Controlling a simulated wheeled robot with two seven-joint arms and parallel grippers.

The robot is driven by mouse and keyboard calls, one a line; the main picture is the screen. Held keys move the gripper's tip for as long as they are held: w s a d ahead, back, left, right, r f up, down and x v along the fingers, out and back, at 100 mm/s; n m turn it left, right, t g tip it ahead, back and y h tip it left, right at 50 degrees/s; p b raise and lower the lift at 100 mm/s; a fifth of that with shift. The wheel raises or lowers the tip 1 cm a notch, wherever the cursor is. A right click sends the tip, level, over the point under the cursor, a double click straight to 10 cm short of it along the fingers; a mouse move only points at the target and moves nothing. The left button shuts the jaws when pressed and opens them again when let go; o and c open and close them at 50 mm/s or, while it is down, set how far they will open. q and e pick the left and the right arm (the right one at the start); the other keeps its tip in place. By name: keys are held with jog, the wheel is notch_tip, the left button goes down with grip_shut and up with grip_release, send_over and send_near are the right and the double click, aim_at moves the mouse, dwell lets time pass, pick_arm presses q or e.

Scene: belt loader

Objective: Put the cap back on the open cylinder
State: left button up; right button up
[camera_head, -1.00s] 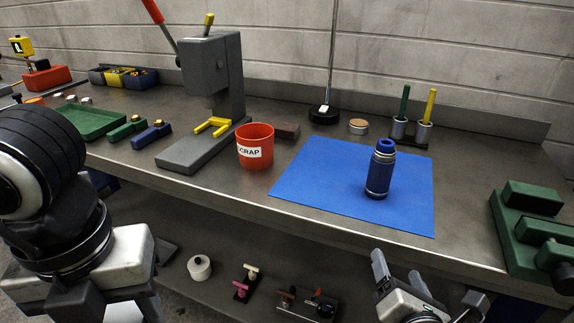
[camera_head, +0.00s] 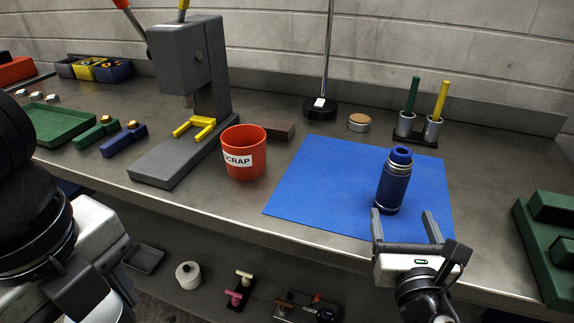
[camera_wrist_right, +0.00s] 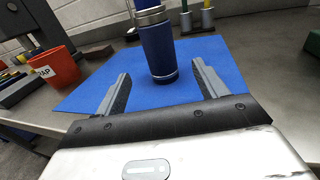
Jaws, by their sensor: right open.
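A dark blue cylinder (camera_head: 393,182) with silver bands stands upright on the blue mat (camera_head: 318,186). Its top is a blue ring with a dark opening. A short round silver piece with a tan top (camera_head: 359,122) sits behind the mat; I cannot tell whether it is the cap. My right gripper (camera_head: 405,222) is open and empty at the mat's front edge, just in front of the cylinder. In the right wrist view the cylinder (camera_wrist_right: 158,48) stands ahead, centred between the spread fingers, its top cut off. My left arm shows at the left edge; its fingers are not visible.
An orange scrap cup (camera_head: 244,158) and a grey press (camera_head: 190,90) stand left of the mat. A holder with green and yellow sticks (camera_head: 416,134) is behind it. A green fixture (camera_head: 550,245) is at the right. The mat left of the cylinder is clear.

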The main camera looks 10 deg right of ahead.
aim_at(396, 196)
pick_arm(q)
jog(key=shift+s, duration=0.25)
pick_arm(e)
jog(key=shift+s, duration=0.2)
pick_arm(q)
jog(key=shift+r+p, duration=0.55)
jog(key=shift+p, duration=0.05)
pick_arm(e)
jog(key=x, duration=0.5)
jog(key=shift+w+d+r, duration=0.1)
jog(key=shift+w, duration=0.25)
jog(key=shift+w+d, duration=0.2)
jog(key=shift+w, duration=0.35)
pick_arm(q)
jog(key=shift+r+p, duration=0.3)
jog(key=shift+r, duration=0.05)
pick_arm(e)
jog(key=shift+x, duration=2.6)
jog(key=shift+a, duration=0.15)
jog(key=c, duration=1.5)
jog(key=shift+c, duration=0.2)
